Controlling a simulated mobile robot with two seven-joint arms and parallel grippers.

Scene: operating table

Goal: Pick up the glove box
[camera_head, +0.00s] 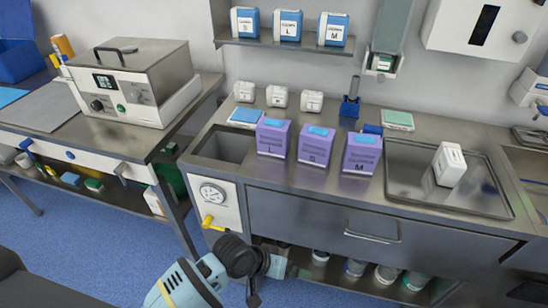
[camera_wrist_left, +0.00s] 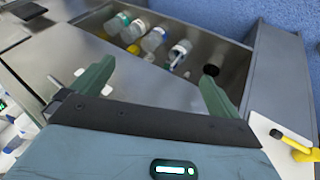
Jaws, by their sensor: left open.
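Three purple boxes with blue tops stand in a row along the counter's front edge: one marked L (camera_head: 273,138), one marked S (camera_head: 315,146) and one marked M (camera_head: 361,154). Three blue-and-white boxes, marked S (camera_head: 245,22), L (camera_head: 287,25) and M (camera_head: 332,29), stand on the wall shelf. Which is the glove box cannot be told. My left gripper (camera_head: 270,278) is low in front of the cabinet, well below the purple boxes. In the left wrist view its jaws (camera_wrist_left: 155,88) are open and empty. My right gripper is out of view.
The steel counter (camera_head: 420,229) has a sink (camera_head: 223,147) at left and a tray (camera_head: 493,204) holding a white container (camera_head: 449,165) at right. Small white boxes (camera_head: 277,96) stand behind. A yellow-handled valve (camera_head: 210,221) and an open shelf of bottles (camera_head: 387,274) are near my gripper.

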